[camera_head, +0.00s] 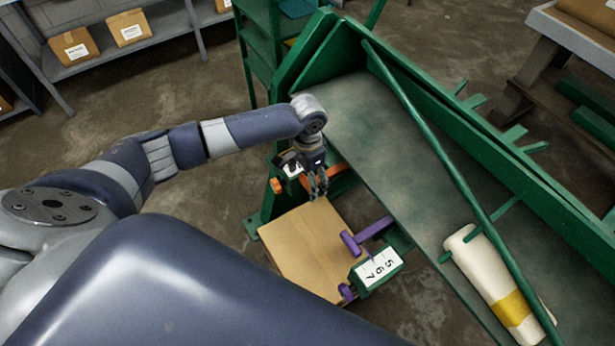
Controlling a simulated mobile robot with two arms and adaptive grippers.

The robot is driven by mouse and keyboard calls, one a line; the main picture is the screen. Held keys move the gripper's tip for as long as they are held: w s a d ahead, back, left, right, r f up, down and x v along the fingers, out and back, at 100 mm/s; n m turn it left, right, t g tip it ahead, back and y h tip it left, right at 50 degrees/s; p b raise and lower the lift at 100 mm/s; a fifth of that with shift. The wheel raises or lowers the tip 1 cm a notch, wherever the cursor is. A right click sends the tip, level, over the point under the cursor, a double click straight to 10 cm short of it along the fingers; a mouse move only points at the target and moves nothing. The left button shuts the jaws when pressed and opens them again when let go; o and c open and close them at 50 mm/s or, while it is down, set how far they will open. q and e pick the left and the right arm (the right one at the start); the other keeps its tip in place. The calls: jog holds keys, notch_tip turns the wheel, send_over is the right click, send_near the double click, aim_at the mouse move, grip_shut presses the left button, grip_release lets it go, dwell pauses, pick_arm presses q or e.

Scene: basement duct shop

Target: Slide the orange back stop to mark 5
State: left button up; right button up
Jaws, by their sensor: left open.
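The orange back stop (337,170) shows as an orange bar beside the green machine bed, partly hidden behind my left gripper (317,194). An orange knob (277,186) sticks out to the left of the gripper. My left gripper is open, pointing down, over or beside the orange bar; I cannot tell whether it touches it. A white scale plate (293,168) by the orange parts is mostly covered by the gripper, and its marks are not readable. My right gripper is not in view.
The green machine bed (395,150) holds a white roll (490,280). A shelf with boxes (130,28) stands back left.

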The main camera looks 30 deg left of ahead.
aim_at(318, 178)
pick_arm(q)
jog(key=shift+f, duration=0.45)
jog(key=c, duration=1.5)
jog(key=shift+w+d+r, duration=0.1)
jog(key=shift+w+d, duration=0.35)
jog(key=shift+w, duration=0.3)
jog(key=shift+w+d, duration=0.45)
jog(key=shift+w, duration=0.3)
jog(key=o, duration=1.5)
jog(key=shift+w, duration=0.1)
